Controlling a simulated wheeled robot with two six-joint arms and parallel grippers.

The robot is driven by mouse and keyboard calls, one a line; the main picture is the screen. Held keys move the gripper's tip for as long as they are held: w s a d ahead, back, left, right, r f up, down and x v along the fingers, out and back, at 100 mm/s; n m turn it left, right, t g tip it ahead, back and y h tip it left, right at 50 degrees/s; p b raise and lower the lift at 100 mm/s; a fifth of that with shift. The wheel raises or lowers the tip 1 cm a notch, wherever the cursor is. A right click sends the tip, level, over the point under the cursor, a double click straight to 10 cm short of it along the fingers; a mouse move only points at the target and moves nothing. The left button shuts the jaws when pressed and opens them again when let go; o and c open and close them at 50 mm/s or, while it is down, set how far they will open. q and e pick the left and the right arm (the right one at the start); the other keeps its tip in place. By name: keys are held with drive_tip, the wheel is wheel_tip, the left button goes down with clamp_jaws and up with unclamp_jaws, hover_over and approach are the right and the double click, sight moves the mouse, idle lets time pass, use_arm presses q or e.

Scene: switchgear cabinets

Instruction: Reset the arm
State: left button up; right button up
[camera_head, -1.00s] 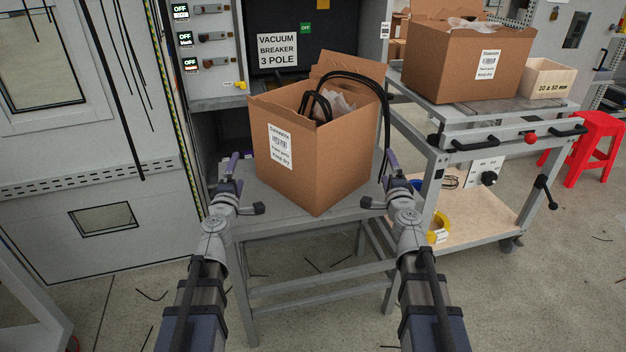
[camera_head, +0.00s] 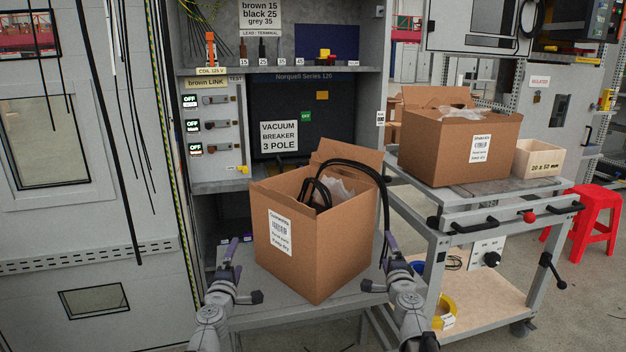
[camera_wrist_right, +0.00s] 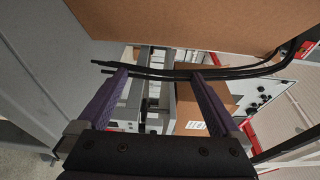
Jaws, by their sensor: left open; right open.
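My left gripper (camera_head: 230,248) is open and empty beside the left side of an open cardboard box (camera_head: 325,250) in the head view. My right gripper (camera_head: 390,245) is at the box's right side, near hanging black cables (camera_head: 384,190). In the right wrist view its two purple fingers (camera_wrist_right: 160,76) are spread apart, with nothing held between them. The black cables (camera_wrist_right: 190,75) cross just beyond the fingertips; I cannot tell whether they touch. The box wall (camera_wrist_right: 180,22) fills the top of that view. Both forearms are mostly below the head view's edge.
The box stands on a grey table (camera_head: 285,290) in front of an open switchgear cabinet (camera_head: 290,178). At right, a trolley (camera_head: 480,198) carries another cardboard box (camera_head: 435,150) and a small wooden box (camera_head: 540,160). A red stool (camera_head: 588,215) stands beyond. A grey cabinet door (camera_head: 90,225) is at left.

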use_arm(q)
drive_tip(key=shift+w, duration=0.35)
use_arm(e)
drive_tip(key=w, duration=0.8)
drive_tip(key=s, duration=1.3)
use_arm(q)
drive_tip(key=w+d, duration=0.1)
drive_tip(key=w, duration=1)
drive_tip(key=shift+w, duration=0.2)
use_arm(e)
drive_tip(key=w+a, duration=0.1)
drive_tip(key=w, duration=1.2)
